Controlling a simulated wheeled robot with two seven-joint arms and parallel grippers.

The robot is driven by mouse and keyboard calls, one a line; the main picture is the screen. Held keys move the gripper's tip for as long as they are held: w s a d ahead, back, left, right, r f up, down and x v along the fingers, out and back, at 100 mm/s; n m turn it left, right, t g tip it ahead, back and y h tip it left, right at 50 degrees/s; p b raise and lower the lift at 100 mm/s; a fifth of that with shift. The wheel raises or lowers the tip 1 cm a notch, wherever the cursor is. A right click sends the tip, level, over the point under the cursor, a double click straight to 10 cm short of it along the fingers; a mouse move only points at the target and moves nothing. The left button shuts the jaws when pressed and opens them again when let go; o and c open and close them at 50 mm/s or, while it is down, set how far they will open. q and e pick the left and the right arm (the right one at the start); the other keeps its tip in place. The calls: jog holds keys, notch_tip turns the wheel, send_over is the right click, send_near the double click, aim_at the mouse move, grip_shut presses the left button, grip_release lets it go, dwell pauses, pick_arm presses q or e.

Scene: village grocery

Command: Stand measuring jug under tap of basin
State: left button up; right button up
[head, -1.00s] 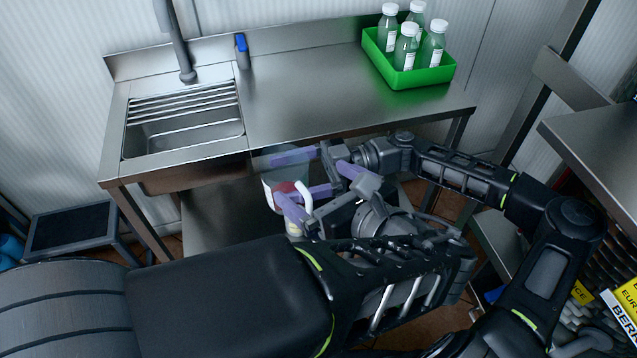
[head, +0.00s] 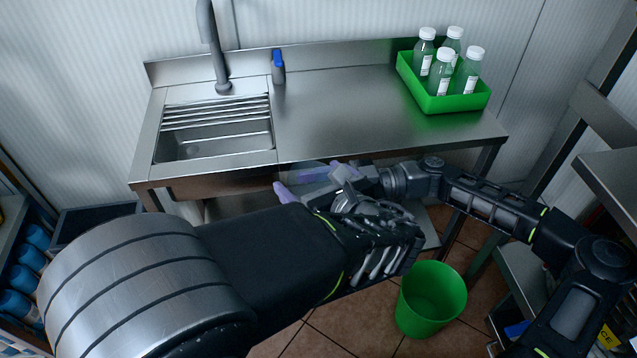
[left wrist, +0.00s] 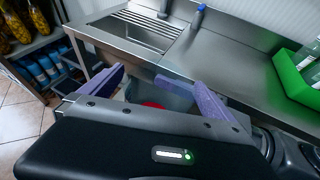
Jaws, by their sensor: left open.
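The measuring jug (left wrist: 172,91) is a clear, bluish vessel with a red patch, seen between my left fingers in the left wrist view. In the head view it is mostly hidden behind my arms, below the counter's front edge. My left gripper (left wrist: 155,92) is open around the jug; in the head view its purple fingertip (head: 286,193) shows. My right gripper (head: 342,170) reaches in from the right and appears to hold the jug in the air; its grip is partly hidden. The grey tap (head: 217,60) rises behind the steel basin (head: 205,145) at the counter's left.
A blue-topped dispenser (head: 278,66) stands right of the tap. A green crate (head: 445,101) with several bottles stands at the counter's right end. The steel counter (head: 345,115) between is clear. A green bin (head: 431,298) stands on the floor. Shelves (left wrist: 30,60) are at left.

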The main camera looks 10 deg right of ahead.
pick_arm(q)
jog(key=shift+c, duration=0.2)
jog(key=c, duration=1.4)
jog(key=shift+o, duration=0.2)
pick_arm(e)
jog(key=o, duration=1.5)
jog(key=shift+d, duration=0.1)
jog(key=d, duration=0.8)
jog(key=w+d, duration=0.1)
jog(key=d, duration=0.2)
jog(key=shift+d, duration=0.4)
